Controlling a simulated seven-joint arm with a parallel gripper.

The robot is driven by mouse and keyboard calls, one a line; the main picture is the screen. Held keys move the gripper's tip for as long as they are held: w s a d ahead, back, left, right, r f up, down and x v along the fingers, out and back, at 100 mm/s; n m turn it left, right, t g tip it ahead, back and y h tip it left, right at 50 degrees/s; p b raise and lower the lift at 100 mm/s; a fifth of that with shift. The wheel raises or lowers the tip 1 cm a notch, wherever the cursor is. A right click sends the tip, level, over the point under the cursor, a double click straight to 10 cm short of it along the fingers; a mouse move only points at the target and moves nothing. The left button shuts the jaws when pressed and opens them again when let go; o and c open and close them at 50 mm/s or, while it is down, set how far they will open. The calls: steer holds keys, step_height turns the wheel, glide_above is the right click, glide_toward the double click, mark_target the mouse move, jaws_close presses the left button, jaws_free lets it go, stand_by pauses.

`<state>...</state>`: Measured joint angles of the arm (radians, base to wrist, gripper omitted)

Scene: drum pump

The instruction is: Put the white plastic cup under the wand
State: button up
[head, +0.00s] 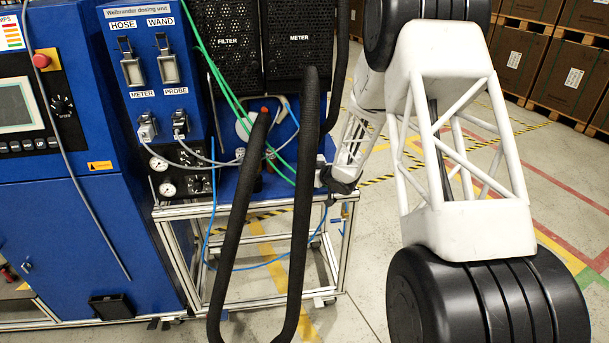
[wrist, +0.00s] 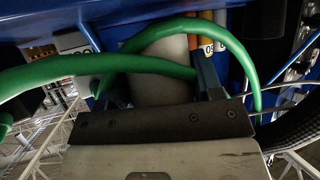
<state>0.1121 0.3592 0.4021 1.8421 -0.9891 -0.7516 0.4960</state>
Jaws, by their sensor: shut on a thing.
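In the wrist view my gripper (wrist: 153,88) has its two fingers either side of a pale, rounded body that looks like the white plastic cup (wrist: 150,92). The gripper is shut on it. Green tubing (wrist: 120,68) crosses in front and hides part of the cup. In the head view my gripper (head: 324,174) is small and dark at the right edge of the cart top, partly hidden behind a black hose. The cup cannot be made out clearly there. I cannot pick out the wand for certain; labels reading WAND and PROBE are on the blue dosing unit (head: 65,225).
Thick black hoses (head: 232,235) hang in front of the framed cart (head: 255,207). Thin green lines (head: 222,82) run down across its top. Black FILTER and METER panels (head: 299,40) stand behind. Open floor (head: 355,265) lies right of the cart; stacked brown boxes (head: 520,60) stand farther back.

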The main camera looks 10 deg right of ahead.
mark_target(305, 170)
steer(key=w+a, duration=0.1)
steer(key=w, duration=0.1)
steer(key=shift+w+a, duration=0.4)
steer(key=shift+d+f, duration=0.1)
steer(key=shift+f, duration=0.65)
steer(key=shift+f, duration=0.15)
steer(key=o, duration=0.7)
steer(key=shift+v, duration=6.1)
